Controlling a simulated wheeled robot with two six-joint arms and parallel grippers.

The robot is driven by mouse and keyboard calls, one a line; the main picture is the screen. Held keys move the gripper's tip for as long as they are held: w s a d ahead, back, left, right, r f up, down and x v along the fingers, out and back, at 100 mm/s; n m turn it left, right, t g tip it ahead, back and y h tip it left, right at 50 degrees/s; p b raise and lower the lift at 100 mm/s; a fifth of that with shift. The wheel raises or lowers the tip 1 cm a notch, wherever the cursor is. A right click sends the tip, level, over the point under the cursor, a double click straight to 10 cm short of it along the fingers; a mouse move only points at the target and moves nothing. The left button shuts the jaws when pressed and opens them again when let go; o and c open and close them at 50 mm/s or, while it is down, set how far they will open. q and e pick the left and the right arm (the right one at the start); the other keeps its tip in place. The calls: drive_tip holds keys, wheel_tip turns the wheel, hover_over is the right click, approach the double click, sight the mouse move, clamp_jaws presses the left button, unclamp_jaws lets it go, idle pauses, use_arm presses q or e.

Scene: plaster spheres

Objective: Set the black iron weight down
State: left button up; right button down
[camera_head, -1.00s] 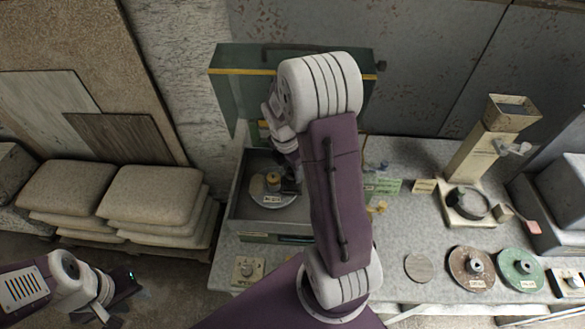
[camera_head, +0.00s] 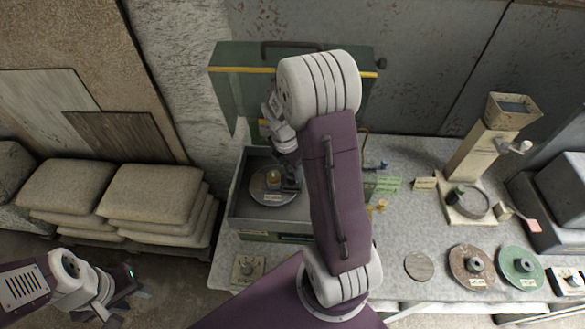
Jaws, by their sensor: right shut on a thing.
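My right gripper (camera_head: 289,187) reaches down into the open grey case, at the right side of a round plate (camera_head: 262,198) with a brass-coloured piece (camera_head: 273,178) on it. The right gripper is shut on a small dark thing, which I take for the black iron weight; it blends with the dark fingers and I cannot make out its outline. I cannot tell whether it touches the plate. My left gripper (camera_head: 125,297) is at the lower left, off the bench, open and empty.
The case (camera_head: 234,205) has a raised green lid (camera_head: 240,90) behind my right arm. A brown disc (camera_head: 460,262), a green disc (camera_head: 512,262) and a plain round disc (camera_head: 418,266) lie on the bench at right. A cream stand (camera_head: 476,150) rises behind them.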

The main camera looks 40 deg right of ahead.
drive_tip(key=shift+f, duration=0.35)
drive_tip(key=c, duration=0.8)
unclamp_jaws()
drive_tip(key=shift+o, duration=0.2)
wheel_tip(320, 180, up, 4)
drive_tip(key=p, duration=0.4)
drive_tip(key=shift+r, duration=0.1)
